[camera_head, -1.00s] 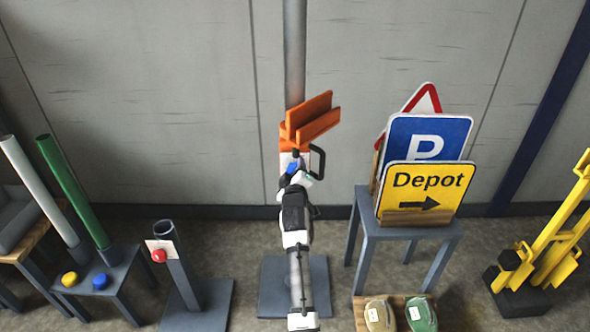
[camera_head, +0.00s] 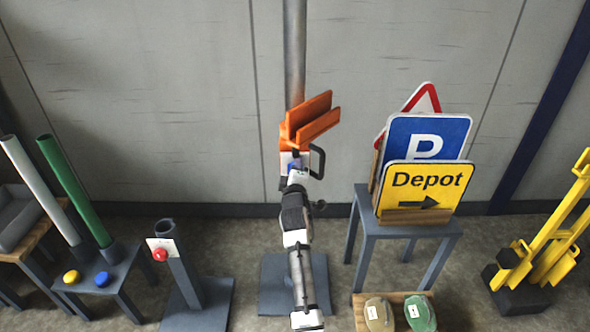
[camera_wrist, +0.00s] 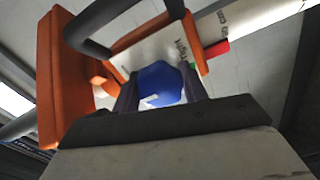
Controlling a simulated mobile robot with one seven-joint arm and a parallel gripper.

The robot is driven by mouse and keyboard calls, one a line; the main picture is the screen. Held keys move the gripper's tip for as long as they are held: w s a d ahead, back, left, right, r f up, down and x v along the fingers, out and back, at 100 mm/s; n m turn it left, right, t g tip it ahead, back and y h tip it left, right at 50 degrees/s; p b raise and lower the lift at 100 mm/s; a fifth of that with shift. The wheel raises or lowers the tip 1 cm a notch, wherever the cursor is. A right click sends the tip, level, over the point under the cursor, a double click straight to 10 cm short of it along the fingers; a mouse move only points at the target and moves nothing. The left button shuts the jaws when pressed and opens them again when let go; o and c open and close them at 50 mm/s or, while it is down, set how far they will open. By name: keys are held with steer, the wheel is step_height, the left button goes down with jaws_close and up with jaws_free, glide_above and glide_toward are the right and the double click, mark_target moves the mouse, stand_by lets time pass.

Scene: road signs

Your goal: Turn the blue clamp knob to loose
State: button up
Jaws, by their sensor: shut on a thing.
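The knob sits on a white plate (camera_wrist: 140,52) with printed lettering, partly hidden, and a red patch (camera_wrist: 217,48). In the head view the orange clamp (camera_head: 312,120) is on the grey post (camera_head: 295,50). Only a sliver of the knob (camera_head: 292,165) shows there; my gripper (camera_head: 294,169) covers the rest.
A black handle (camera_head: 318,160) stands out just right of my gripper. A grey stand (camera_head: 366,232) with road signs (camera_head: 425,190) is further right. A post with a red knob (camera_head: 160,255) and a low table with tubes (camera_head: 75,190) stand left.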

steer(key=o, duration=1)
steer(key=s+b, duration=0.1)
steer(key=s, duration=1.2)
steer(key=shift+s+b, duration=0.35)
steer(key=shift+s, duration=0.05)
